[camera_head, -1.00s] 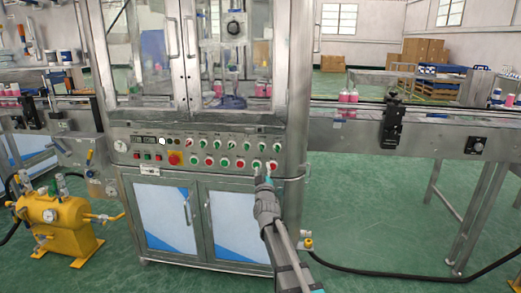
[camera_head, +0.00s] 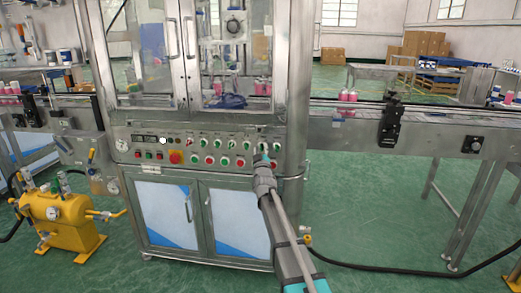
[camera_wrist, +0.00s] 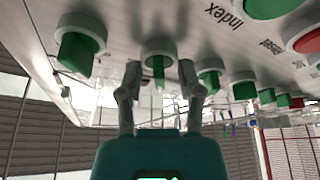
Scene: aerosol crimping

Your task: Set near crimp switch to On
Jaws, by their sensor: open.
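The crimping machine's control panel (camera_head: 155,156) carries rows of green, red and white switches and buttons. My gripper (camera_head: 264,152) is at the panel's right end, by the upper row, and hides part of it. In the wrist view my gripper (camera_wrist: 161,74) is open, with one finger on each side of a green switch knob (camera_wrist: 158,68). The knob's ridge points along the fingers. Finger contact with it is not clear. No label for this knob is readable, so I cannot tell whether it is the near crimp switch or its setting.
Another green knob (camera_wrist: 78,52) is left of my fingers and a smaller one (camera_wrist: 209,80) is close on the right. A large green button (camera_wrist: 270,8) is by the "Index" label. A conveyor (camera_head: 350,130) extends right; a yellow tank (camera_head: 60,220) stands left.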

